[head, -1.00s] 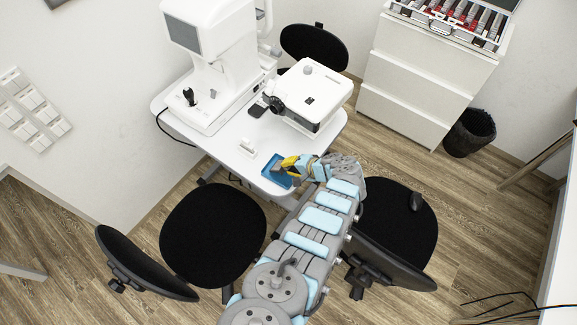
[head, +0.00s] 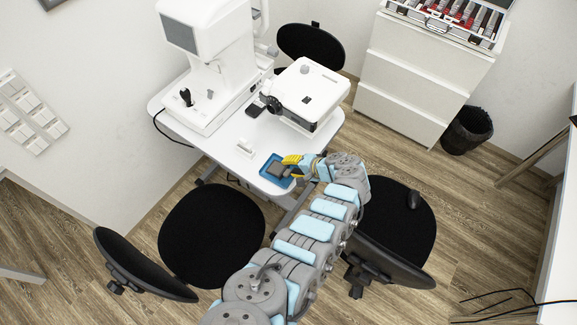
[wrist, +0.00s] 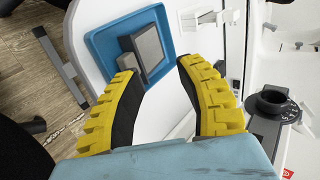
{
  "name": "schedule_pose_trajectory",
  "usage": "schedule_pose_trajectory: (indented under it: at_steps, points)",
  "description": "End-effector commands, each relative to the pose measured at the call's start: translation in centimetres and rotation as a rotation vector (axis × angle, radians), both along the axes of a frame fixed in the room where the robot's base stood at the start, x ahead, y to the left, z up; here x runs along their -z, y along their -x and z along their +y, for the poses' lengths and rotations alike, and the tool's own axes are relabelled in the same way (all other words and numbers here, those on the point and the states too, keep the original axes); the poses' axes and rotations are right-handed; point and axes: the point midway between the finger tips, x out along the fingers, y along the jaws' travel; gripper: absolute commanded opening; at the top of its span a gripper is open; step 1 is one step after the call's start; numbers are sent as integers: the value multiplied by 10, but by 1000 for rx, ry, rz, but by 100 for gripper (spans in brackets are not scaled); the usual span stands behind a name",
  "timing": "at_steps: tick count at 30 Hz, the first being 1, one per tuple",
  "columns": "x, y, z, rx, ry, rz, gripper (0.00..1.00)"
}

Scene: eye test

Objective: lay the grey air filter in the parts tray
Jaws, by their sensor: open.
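The grey air filter (wrist: 149,48) is a small square block with a dark edge. It is in the blue parts tray (wrist: 104,46), on the tray side nearer my fingers; I cannot tell whether it lies fully flat. Filter (head: 276,168) and tray (head: 268,176) also show in the head view, at the table's front corner. My gripper (wrist: 158,68), with yellow-backed, black-padded fingers, is open and empty. Its left fingertip is close to the filter's edge; contact is unclear. In the head view my gripper (head: 289,164) is at the tray's right side.
The white table (head: 222,148) carries a tall white eye instrument (head: 205,75), a boxy white device (head: 305,92) behind the tray, and a small white block (head: 245,147). Black chairs (head: 212,222) stand around the table's front.

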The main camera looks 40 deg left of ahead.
Motion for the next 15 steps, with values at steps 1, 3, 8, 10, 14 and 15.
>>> schedule_pose_trajectory:
  at_steps: [1,3,8,10,14,15]
  points:
    - [-2,1,-1,-5,3,-3,37]
    - [-6,-1,-8,-2,4,-6,37]
    - [-17,-2,-22,-3,3,-4,37]
    - [-24,-3,-27,-8,5,-7,37]
    - [-33,-6,-41,-1,3,-6,37]
    - [-36,-6,-45,-2,3,-5,37]
